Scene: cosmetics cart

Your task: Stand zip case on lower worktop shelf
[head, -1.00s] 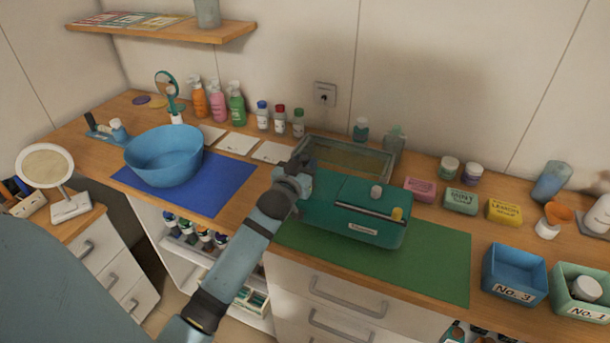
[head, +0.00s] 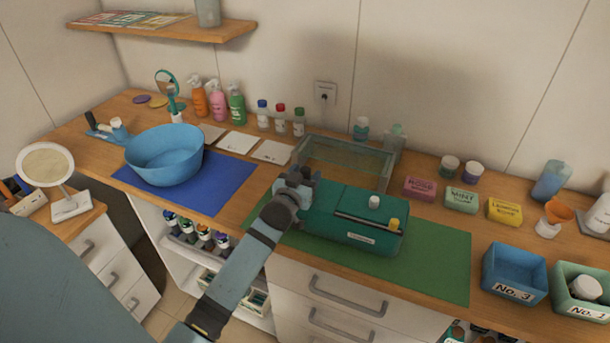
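The teal zip case (head: 347,222) is over the green mat (head: 430,262) on the worktop, with a dark strip along its top, a white and a yellow knob, and a pale label on its front. My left gripper (head: 302,178) is at the case's left end and appears shut on it; the fingertips are partly hidden. I cannot tell whether the case touches the mat. Open shelves (head: 180,257) under the worktop, left of the drawers, hold several bottles; my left arm hides part of them. My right gripper is not in view.
A glass-like tray (head: 345,150) stands behind the case. A blue bowl (head: 165,155) sits on a blue mat (head: 225,185) to the left. Soap boxes (head: 462,199) and open bins (head: 515,273) stand to the right. The green mat's front right is clear.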

